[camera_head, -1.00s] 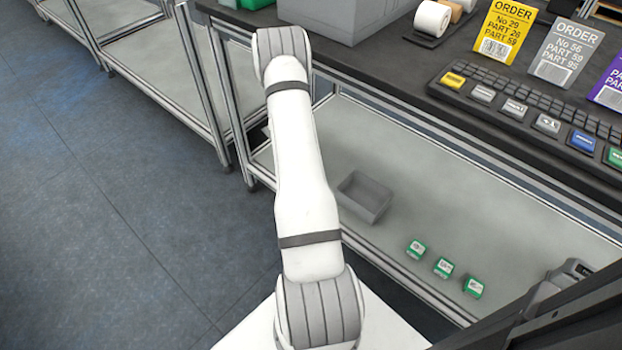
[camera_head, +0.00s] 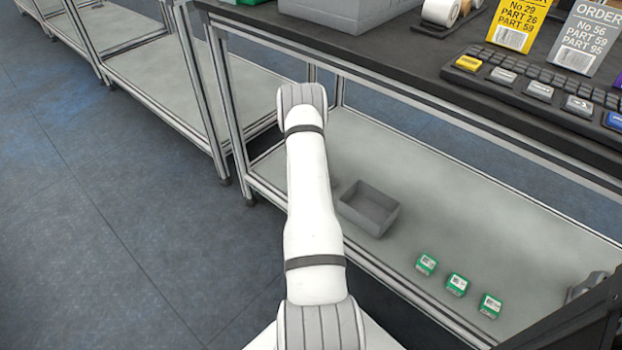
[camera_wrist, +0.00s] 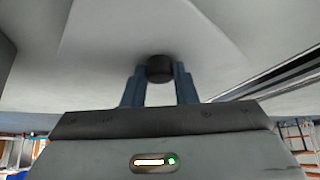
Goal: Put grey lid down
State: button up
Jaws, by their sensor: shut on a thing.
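My gripper (camera_wrist: 159,76) shows in the wrist view with its two blue fingers shut on the dark round knob of the grey lid. The lid (camera_wrist: 115,35) is a pale grey plate that spreads beyond the fingertips. Whether it touches a surface I cannot tell. In the head view my arm hides the gripper, and I cannot make out the lid there. A small open grey bin (camera_head: 369,208) stands on the lower shelf just right of my arm and looks empty.
The lower shelf (camera_head: 430,190) has several small green boxes (camera_head: 457,284) in a row and free room behind them. The dark worktop (camera_head: 400,60) above carries a grey container (camera_head: 345,12), order cards (camera_head: 590,38) and a keyboard (camera_head: 545,92). Metal frame posts stand left of my arm.

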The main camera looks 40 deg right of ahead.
jog(key=shift+f+b, duration=0.4)
jog(key=shift+f, duration=0.9)
jog(key=o, duration=1)
